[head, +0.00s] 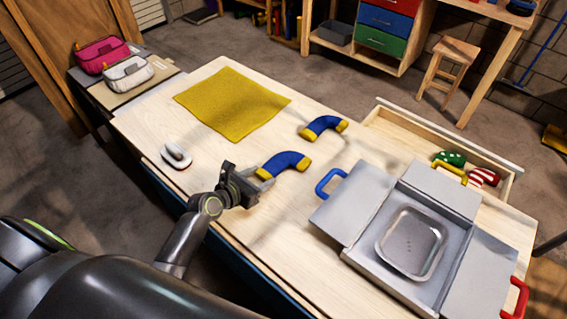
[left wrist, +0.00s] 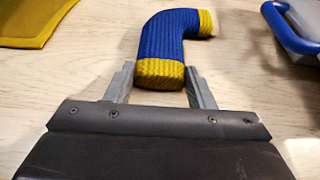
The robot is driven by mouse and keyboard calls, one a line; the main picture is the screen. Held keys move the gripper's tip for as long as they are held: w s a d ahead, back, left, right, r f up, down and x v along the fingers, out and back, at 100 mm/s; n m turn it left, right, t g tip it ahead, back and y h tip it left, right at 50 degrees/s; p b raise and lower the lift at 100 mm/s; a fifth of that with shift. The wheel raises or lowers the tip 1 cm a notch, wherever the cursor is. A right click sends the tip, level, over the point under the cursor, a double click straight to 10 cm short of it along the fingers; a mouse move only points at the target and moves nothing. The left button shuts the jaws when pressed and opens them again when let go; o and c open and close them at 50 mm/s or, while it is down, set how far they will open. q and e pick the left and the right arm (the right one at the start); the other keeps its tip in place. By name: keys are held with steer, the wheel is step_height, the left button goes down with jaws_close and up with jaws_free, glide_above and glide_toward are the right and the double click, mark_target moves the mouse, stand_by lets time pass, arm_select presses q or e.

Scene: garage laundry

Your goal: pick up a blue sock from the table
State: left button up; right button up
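Two blue socks with yellow ends lie on the wooden table (head: 215,163). The nearer blue sock (head: 287,162) is just beyond my left gripper (head: 265,180). The farther blue sock (head: 323,126) lies behind it, to the right. In the left wrist view, the fingers of my left gripper (left wrist: 161,88) are spread, and the yellow end of the nearer blue sock (left wrist: 167,45) sits between their tips. I cannot tell whether the fingers touch it. My right gripper is in neither view.
A yellow cloth (head: 232,104) lies at the back left and a white mouse-like object (head: 176,155) at the left edge. A grey box with open flaps (head: 338,208) and a metal tray (head: 412,242) stand at the right. An open drawer (head: 400,128) holds green and red-striped items.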

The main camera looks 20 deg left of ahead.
arm_select(q)
steer(key=shift+c, duration=1.3)
steer(key=shift+r, duration=0.1)
